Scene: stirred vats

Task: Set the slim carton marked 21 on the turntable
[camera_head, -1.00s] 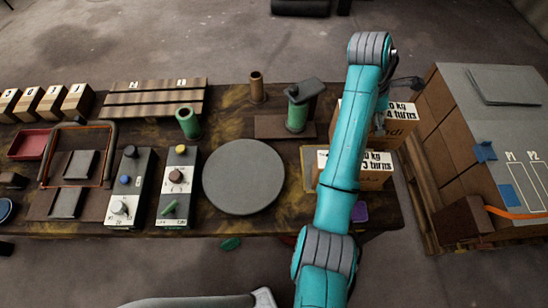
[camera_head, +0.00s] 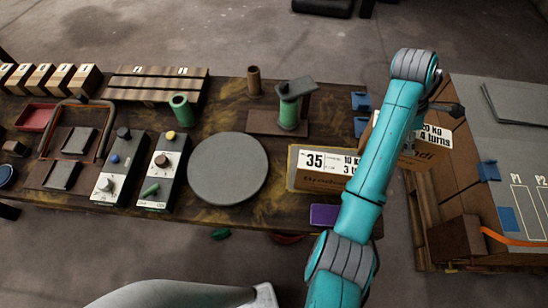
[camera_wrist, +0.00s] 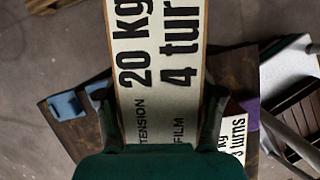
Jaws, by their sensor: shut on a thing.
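My gripper (camera_wrist: 160,118) is shut on a carton (camera_wrist: 160,50) whose label reads "20 kg, 4 turns", with one finger along each side. The carton also shows in the head view (camera_head: 432,150), partly behind my arm, at the table's right end by the boxes. Its number is hidden, so I cannot tell if it is 21. The turntable (camera_head: 228,169), a round grey disc, lies bare at the table's middle. A second carton (camera_head: 310,182), marked 35 with "10 kg, 3 turns", lies on the table between turntable and arm.
Two control boxes (camera_head: 165,170) stand left of the turntable. A green post (camera_head: 289,114) on a brown base stands behind it, near blue brackets (camera_head: 361,101). A purple block (camera_head: 324,215) sits at the front edge. A grey-topped stack (camera_head: 500,140) stands at right.

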